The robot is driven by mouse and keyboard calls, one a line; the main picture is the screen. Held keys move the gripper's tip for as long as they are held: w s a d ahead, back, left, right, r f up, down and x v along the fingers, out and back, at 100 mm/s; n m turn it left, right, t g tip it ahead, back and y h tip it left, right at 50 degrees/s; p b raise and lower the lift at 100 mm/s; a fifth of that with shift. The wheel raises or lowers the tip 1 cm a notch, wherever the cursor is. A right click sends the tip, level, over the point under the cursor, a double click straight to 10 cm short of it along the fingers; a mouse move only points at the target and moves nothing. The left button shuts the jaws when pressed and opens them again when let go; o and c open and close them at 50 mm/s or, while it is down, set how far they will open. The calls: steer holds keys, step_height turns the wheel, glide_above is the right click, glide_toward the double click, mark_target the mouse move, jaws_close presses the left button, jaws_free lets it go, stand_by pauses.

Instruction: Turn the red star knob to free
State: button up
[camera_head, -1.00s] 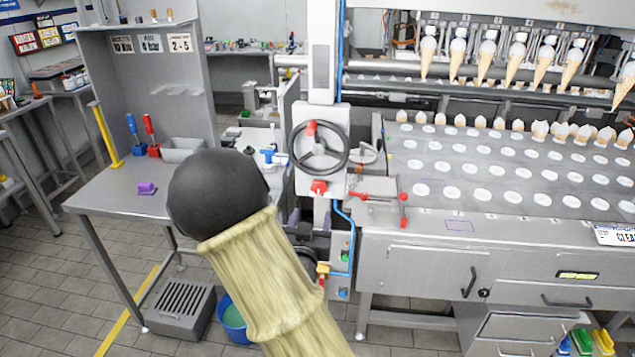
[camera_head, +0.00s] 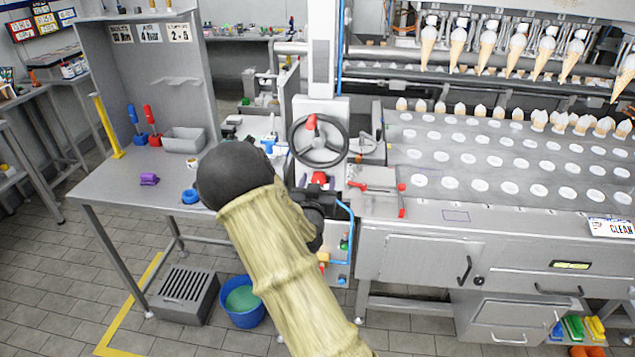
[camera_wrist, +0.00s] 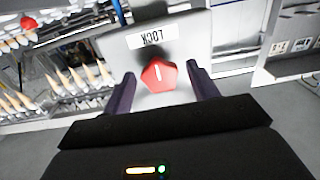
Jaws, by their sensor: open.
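The red star knob (camera_wrist: 159,76) sits on a pale panel in the wrist view, between and a little beyond my fingertips. A white mark on its face points toward the label (camera_wrist: 151,50), which reads LOCK upside down. My gripper (camera_wrist: 160,84) is open, with one dark purple finger on each side of the knob and gaps showing between. In the head view the knob (camera_head: 319,178) shows below the handwheel (camera_head: 320,158), just above the dark end of my arm. My fingertips are mostly hidden there. I cannot see a FREE label.
The handwheel with a red grip stands close above the knob. A red-handled lever (camera_head: 378,187) is just to the right. A steel bench (camera_head: 120,190) with a grey bin (camera_head: 184,140) stands left. The cone conveyor (camera_head: 500,165) fills the right side.

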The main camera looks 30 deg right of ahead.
steer(key=shift+c, duration=0.5)
steer(key=c, duration=0.9)
steer(key=shift+n, duration=0.4)
steer(key=n+b, duration=0.1)
steer(key=n, duration=0.6)
steer(key=shift+n, duration=0.4)
steer(key=n, duration=0.4)
steer(key=shift+n, duration=0.3)
steer(key=n, duration=0.4)
steer(key=shift+n+p, duration=0.35)
steer(key=shift+n, duration=0.05)
